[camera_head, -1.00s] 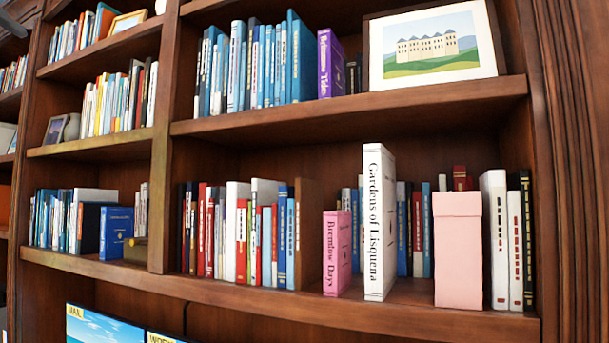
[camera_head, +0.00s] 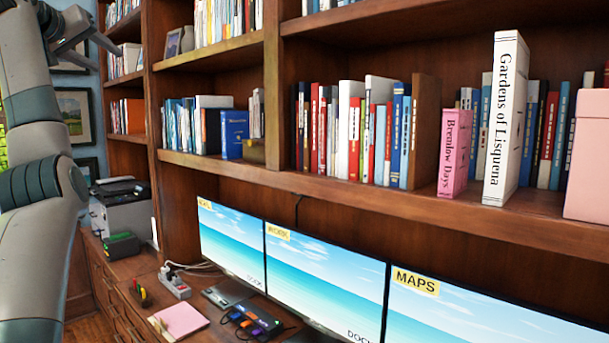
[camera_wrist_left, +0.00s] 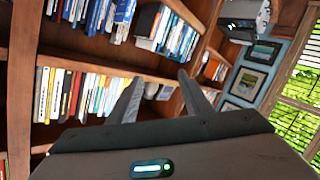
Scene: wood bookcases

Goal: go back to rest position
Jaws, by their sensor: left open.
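My left gripper (camera_head: 100,32) is at the upper left of the head view, raised in front of the far-left bookcase shelves. It is open and nothing shows between its fingers. In the left wrist view its two fingers (camera_wrist_left: 158,80) stand apart, with book shelves (camera_wrist_left: 90,57) behind them, tilted in that view. My left arm comes down along the left edge of the head view. My right gripper is in neither view now.
Bookcase shelves (camera_head: 350,195) hold many books, with a white book (camera_head: 505,120) and a pink book (camera_head: 453,155) near the front. Below are monitors (camera_head: 320,290) and a desk with a printer (camera_head: 122,210), power strip (camera_head: 174,284) and pink notepad (camera_head: 180,319). Framed pictures (camera_head: 75,115) hang at left.

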